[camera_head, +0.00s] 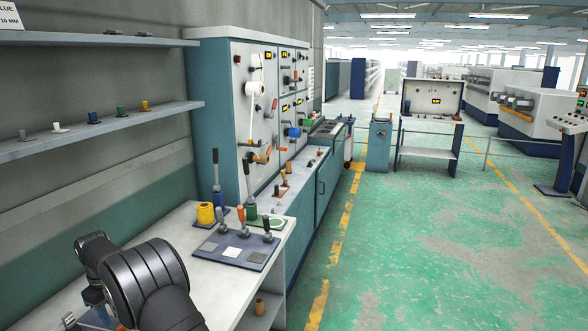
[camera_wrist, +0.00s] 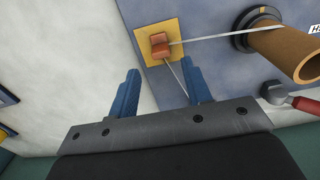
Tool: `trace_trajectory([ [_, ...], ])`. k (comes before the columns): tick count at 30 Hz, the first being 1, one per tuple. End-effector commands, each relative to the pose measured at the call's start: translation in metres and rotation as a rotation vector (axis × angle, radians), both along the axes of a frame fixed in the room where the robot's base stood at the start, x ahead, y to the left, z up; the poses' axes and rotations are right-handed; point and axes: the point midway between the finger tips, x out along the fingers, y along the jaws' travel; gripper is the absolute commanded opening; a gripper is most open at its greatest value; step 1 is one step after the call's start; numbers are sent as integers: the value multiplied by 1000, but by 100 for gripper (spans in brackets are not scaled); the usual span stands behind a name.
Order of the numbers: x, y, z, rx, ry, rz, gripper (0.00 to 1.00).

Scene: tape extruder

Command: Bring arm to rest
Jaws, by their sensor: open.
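My gripper (camera_wrist: 160,72) shows in the wrist view with its two blue fingers apart and nothing between them. Ahead of the fingers, a small orange block (camera_wrist: 160,46) sits on a yellow plate (camera_wrist: 177,32), with a thin pale strand running from it. The fingers look clear of the block, though depth is hard to judge. In the head view my dark arm is bent low over the near left end of the white workbench (camera_head: 205,262). The fingers cannot be made out clearly there.
A brown tube (camera_wrist: 286,48) and a red-handled part (camera_wrist: 305,104) are at right in the wrist view. Green floor (camera_head: 420,240) at right is open.

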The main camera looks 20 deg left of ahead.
Motion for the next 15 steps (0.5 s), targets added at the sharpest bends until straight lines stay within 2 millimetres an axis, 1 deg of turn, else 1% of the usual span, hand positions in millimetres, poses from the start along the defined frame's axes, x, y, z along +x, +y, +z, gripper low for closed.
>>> trace_trajectory([
  [1,0,1,12,3,-1,0,45],
  [3,0,1,26,4,-2,0,45],
  [7,0,0,52,2,-1,0,45],
  [8,0,0,55,2,-1,0,45],
  [9,0,-1,39,-6,2,0,45],
  [15,0,-1,-2,-3,2,0,45],
])
